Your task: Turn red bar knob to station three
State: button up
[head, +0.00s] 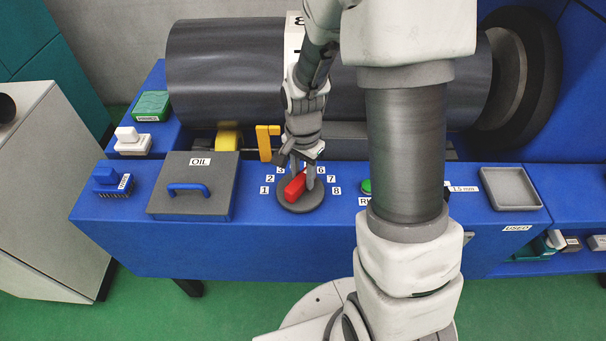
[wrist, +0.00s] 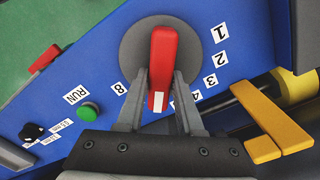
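The red bar knob (wrist: 163,55) sits on a round dark grey disc (head: 302,204) on the blue bench. In the head view the knob (head: 294,188) slants from lower left to upper right. Its white end mark (wrist: 158,102) faces my gripper in the wrist view, between the 4 and 8 labels, away from the 3 label (wrist: 210,80). Labels 1 to 3 stand left of the disc in the head view, 6 to 8 right. My gripper (wrist: 161,80) has one finger on each side of the bar; whether they touch it is unclear. My gripper hides some labels.
A green RUN button (wrist: 89,111) is right of the dial in the head view. A yellow bracket (wrist: 268,125) stands close by. The OIL lid (head: 192,186) with a blue handle is on the left, a grey tray (head: 510,188) on the right. The large dark roller (head: 225,70) lies behind.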

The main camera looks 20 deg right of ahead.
grip_shut()
jog(key=shift+n, duration=0.4)
jog(key=n, duration=0.2)
jog(key=shift+w+a+n, duration=0.1)
jog(key=shift+w+n, duration=0.05)
jog(key=shift+n, duration=0.25)
jog(key=n, duration=0.3)
jog(key=shift+a+n, duration=0.15)
jog(key=shift+n, duration=0.15)
jog(key=n, duration=0.3)
jog(key=shift+w+a+n, duration=0.1)
jog(key=shift+a+n, duration=0.1)
jog(key=shift+n, duration=0.1)
jog(key=shift+a+n+p, duration=0.1)
jog(key=shift+n+p, duration=0.3)
jog(key=shift+n, duration=1.2)
